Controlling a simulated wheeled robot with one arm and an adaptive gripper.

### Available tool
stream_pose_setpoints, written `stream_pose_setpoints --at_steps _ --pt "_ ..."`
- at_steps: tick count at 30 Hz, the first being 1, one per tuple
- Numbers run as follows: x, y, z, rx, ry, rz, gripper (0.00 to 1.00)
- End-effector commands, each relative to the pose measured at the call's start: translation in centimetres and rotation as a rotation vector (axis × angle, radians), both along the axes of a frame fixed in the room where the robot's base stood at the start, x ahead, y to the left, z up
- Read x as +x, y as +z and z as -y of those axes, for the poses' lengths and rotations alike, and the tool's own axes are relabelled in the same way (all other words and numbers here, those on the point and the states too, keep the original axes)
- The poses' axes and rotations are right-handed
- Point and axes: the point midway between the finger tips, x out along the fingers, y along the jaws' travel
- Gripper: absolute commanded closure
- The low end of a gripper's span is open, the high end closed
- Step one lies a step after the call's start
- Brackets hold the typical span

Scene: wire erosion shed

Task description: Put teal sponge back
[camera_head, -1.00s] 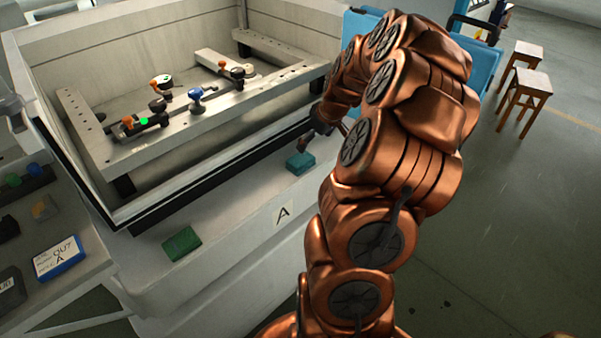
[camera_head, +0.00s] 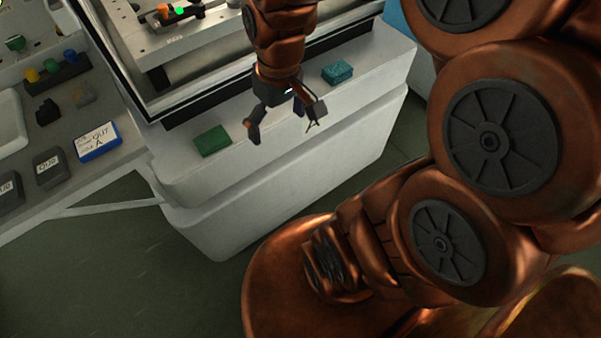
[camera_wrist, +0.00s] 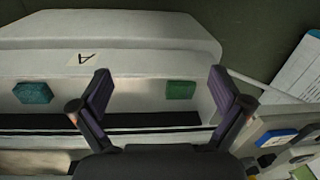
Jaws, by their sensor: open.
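The teal sponge (camera_head: 337,72) lies on the pale front ledge of the machine, right of my gripper in the head view. It shows at the left of the wrist view (camera_wrist: 33,92), outside my fingers. A green sponge (camera_head: 212,140) lies further left on the same ledge. In the wrist view the green sponge (camera_wrist: 181,90) appears between my fingers, nearer the right one. My gripper (camera_head: 285,118) is open and empty, in front of the ledge between the two sponges. Its spread fingers also show in the wrist view (camera_wrist: 162,90).
A paper label "A" (camera_wrist: 84,58) is on the ledge. The machine basin (camera_head: 200,85) with its clamps rises behind the ledge. A side table at left holds a blue-edged card box (camera_head: 96,141) and dark blocks (camera_head: 48,168).

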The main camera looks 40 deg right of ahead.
Motion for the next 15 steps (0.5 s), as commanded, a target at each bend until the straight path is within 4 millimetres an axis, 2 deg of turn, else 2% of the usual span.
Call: stream_pose_setpoints --at_steps 3,9,15 --pt "-4.3 0.1 -2.0 -0.033 -0.012 -0.058 0.0" --pt "-9.8 -0.1 -3.3 -0.079 -0.058 -0.128 0.0" --pt "-11.7 -0.2 -3.5 -0.098 -0.082 -0.151 0.0"
